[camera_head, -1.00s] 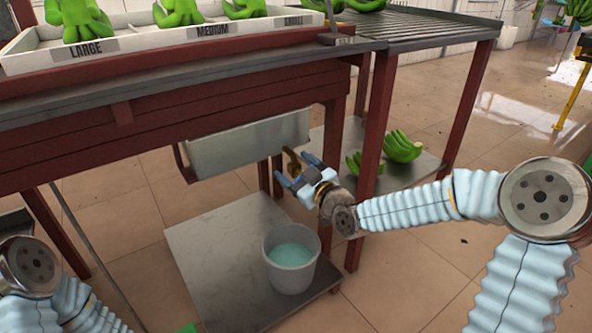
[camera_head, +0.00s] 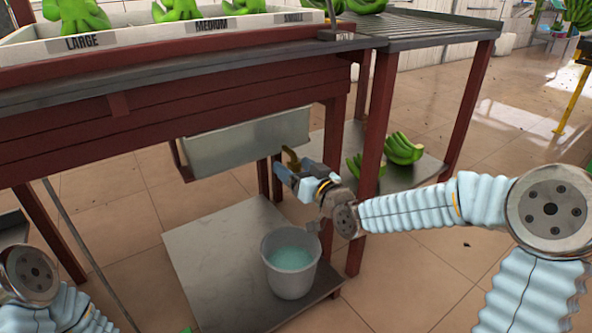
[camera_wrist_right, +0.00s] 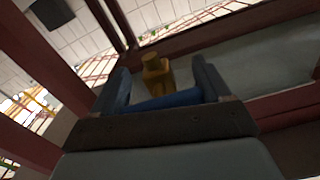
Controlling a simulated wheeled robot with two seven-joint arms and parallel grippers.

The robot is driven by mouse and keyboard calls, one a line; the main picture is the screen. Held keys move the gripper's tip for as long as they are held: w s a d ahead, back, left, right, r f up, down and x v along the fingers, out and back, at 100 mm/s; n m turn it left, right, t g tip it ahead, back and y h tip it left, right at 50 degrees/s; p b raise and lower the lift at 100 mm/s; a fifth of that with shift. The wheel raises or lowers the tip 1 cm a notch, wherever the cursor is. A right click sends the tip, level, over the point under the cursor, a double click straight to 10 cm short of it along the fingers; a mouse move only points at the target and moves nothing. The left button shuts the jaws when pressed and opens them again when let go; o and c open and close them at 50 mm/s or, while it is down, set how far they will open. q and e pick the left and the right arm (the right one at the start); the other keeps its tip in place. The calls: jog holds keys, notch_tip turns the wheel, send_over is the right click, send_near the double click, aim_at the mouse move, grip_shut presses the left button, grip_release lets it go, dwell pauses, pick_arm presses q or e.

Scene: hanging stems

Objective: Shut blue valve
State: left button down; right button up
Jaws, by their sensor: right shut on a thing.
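The blue valve handle (camera_wrist_right: 168,101) lies crosswise between the two fingers of my right gripper in the right wrist view. Its brass tap body (camera_wrist_right: 156,72) stands just beyond it, against the grey sink. In the head view the brass tap (camera_head: 291,159) sticks out at the right end of the metal sink (camera_head: 245,143). My right gripper (camera_head: 285,172) is at the tap, shut on the blue handle, which it mostly hides in the head view. Only part of my left arm shows at the lower left; its gripper is out of view.
A grey bucket (camera_head: 291,276) with pale blue-green water stands below the tap on a low metal shelf (camera_head: 200,262). A dark red table leg (camera_head: 374,125) stands close to my right wrist. Green bananas (camera_head: 403,149) lie on the shelf behind. A labelled tray (camera_head: 140,47) is on the tabletop.

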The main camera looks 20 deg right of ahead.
dwell(0.4)
jog(key=o, duration=1)
jog(key=p+v, duration=0.1)
jog(key=v, duration=1.2)
jog(key=shift+s+d, duration=0.1)
jog(key=shift+s, duration=0.3)
jog(key=shift+f, duration=0.1)
